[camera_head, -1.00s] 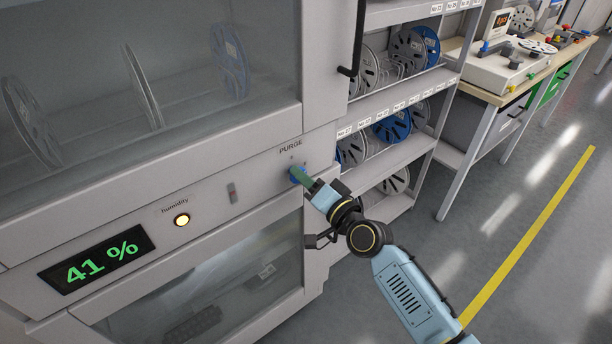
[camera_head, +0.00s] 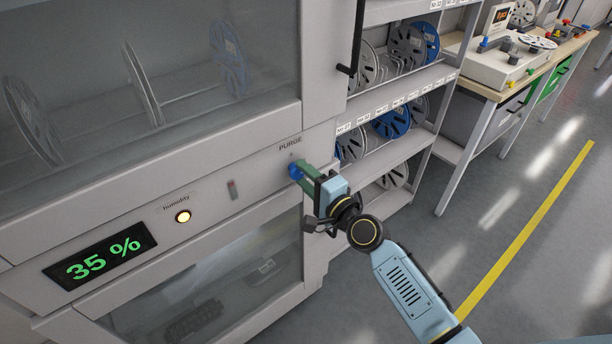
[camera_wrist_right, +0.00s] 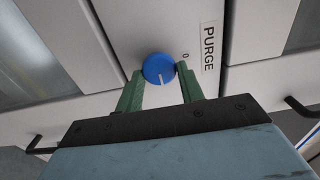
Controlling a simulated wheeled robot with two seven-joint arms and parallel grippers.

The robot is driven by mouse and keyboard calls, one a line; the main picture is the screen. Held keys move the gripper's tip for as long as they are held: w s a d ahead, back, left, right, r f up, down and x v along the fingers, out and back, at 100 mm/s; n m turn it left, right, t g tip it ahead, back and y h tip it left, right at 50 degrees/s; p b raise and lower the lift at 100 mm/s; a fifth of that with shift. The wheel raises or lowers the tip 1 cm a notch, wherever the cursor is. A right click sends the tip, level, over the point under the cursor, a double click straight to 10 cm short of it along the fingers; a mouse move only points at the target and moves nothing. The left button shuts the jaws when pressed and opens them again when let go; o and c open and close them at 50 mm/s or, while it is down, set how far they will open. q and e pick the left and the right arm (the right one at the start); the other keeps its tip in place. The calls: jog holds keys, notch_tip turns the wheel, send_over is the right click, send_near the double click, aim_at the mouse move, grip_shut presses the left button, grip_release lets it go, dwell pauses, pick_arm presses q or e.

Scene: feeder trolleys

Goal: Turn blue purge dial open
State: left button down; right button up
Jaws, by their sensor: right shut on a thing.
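The blue purge dial (camera_head: 295,171) sits on the grey cabinet panel under the PURGE label (camera_head: 290,144). In the right wrist view the dial (camera_wrist_right: 158,68) is round, with a white pointer line directed toward the gripper's palm. A small 0 mark shows beside it, near the PURGE lettering (camera_wrist_right: 208,46). My right gripper (camera_head: 302,174) is shut on the dial; its green fingers lie on either side of it in the wrist view (camera_wrist_right: 160,76). My left gripper is not in view.
A black door handle (camera_head: 355,50) stands out above right of the dial. A reel shelf (camera_head: 420,82) stands to the right, with open floor beyond.

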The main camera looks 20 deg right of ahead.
dwell(0.4)
jog(key=o, duration=0.9)
jog(key=shift+o, duration=0.2)
jog(key=shift+s, duration=0.15)
jog(key=b+v, duration=0.1)
jog(key=v, duration=1.2)
